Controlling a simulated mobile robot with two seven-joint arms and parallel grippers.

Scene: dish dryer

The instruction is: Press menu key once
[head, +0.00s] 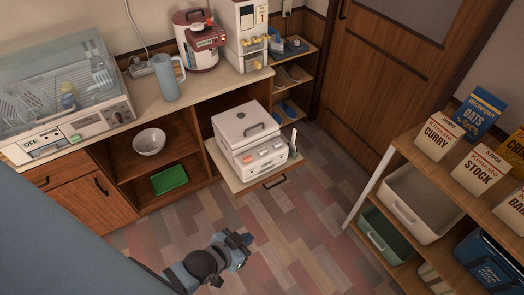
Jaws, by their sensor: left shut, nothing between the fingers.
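A white lidded cooker (245,130) stands on a pulled-out shelf below the counter, with a row of small keys (264,154) on its front. The dish dryer (60,95) is on the counter at the left, its lower front carrying a panel that reads OFF (32,142) and more controls. The lettering on the keys is too small to read, so I cannot tell which is the menu key. My left gripper (243,241) is shut and empty, low in front of the pulled-out shelf and apart from everything. My right gripper is out of view.
A grey-blue jug (168,78), a red and white pot (201,45) and a white dispenser (243,35) stand on the counter. A bowl (149,141) and green tray (169,179) sit below. A rack with boxes (478,171) and bins is at the right. The middle floor is clear.

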